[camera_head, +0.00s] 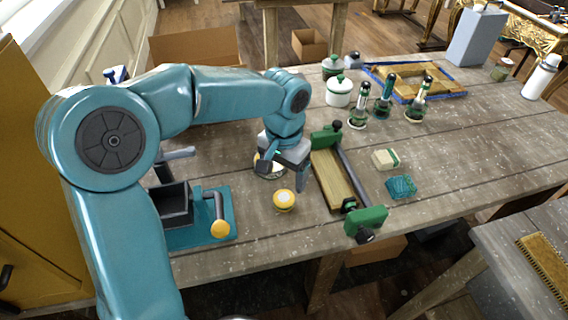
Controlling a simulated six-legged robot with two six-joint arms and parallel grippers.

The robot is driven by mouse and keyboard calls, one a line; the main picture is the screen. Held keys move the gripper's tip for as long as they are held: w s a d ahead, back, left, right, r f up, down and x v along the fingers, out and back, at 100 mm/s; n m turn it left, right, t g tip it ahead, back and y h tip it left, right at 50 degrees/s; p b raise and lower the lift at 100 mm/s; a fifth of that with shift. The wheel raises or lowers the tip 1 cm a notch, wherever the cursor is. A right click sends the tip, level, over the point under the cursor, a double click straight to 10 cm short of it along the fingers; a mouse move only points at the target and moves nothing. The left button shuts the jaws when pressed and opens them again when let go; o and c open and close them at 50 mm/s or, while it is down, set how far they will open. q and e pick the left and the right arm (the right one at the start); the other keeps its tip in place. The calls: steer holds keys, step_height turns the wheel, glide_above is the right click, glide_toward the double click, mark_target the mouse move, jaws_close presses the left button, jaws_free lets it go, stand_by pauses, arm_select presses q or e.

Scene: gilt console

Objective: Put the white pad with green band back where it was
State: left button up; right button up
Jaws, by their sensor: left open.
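The white pad with green band (385,159) lies flat on the wooden table, right of the green-ended clamp. My left gripper (283,173) is open, pointing down over the table left of the clamp, well apart from the pad. A round pale item (266,176) shows partly behind its fingers, and whether they touch it I cannot tell. My right gripper is not in view.
A teal folded cloth (401,187) lies just below the pad. The clamp (366,222) with a wooden board stands between gripper and pad. A yellow-topped jar (284,201) is close below the gripper. Bottles (383,96) and lidded pots (339,91) stand behind.

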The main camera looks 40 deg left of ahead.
arm_select(q)
step_height(320, 180, up, 3)
steer(key=shift+r, duration=0.1)
steer(key=shift+w, duration=0.1)
stand_by(0.4)
